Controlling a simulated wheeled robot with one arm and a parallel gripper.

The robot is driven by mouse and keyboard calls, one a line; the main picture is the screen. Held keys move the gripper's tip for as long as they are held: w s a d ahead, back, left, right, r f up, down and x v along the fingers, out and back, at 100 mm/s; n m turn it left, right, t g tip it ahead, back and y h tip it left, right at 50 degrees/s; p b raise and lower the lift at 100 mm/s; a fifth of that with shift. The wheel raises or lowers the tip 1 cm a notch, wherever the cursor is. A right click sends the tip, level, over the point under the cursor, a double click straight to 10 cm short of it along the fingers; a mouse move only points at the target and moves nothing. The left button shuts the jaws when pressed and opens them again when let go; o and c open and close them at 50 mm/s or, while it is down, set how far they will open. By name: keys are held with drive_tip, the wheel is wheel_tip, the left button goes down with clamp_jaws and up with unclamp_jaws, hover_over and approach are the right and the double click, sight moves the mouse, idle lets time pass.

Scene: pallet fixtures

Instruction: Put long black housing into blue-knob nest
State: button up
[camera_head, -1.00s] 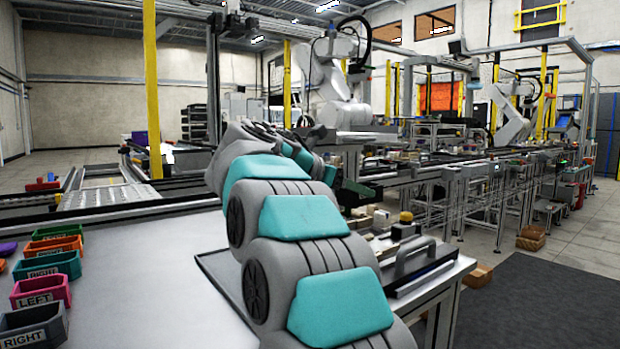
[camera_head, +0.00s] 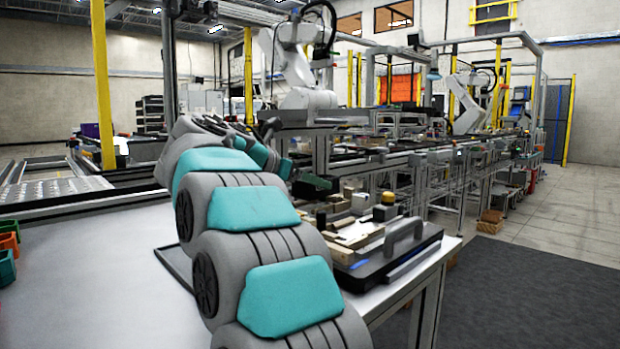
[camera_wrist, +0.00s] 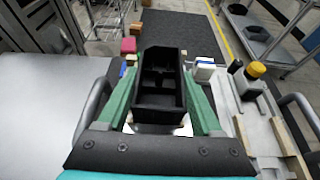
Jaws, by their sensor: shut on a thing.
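The black housing (camera_wrist: 158,92), an open box with inner dividers, sits between the green fingers of my gripper (camera_wrist: 164,76) in the wrist view. My gripper is shut on it. In the wrist view a small white block with a blue part (camera_wrist: 204,68) stands just right of the housing. Whether it belongs to the blue-knob nest is unclear. My arm hides part of the pallet.
A grey handle (camera_head: 404,234) rises at the pallet's right side. Bare white tabletop (camera_head: 90,270) lies to the left. Colored bins (camera_head: 8,250) stand at the far left edge.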

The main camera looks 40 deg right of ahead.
drive_tip(key=shift+f, duration=0.35)
drive_tip(key=shift+p, duration=0.6)
drive_tip(key=shift+a+f, duration=0.1)
drive_tip(key=shift+f, duration=0.1)
idle(0.3)
drive_tip(key=shift+w+a+p, duration=0.1)
drive_tip(key=shift+a+p, duration=0.05)
drive_tip(key=shift+p, duration=1.2)
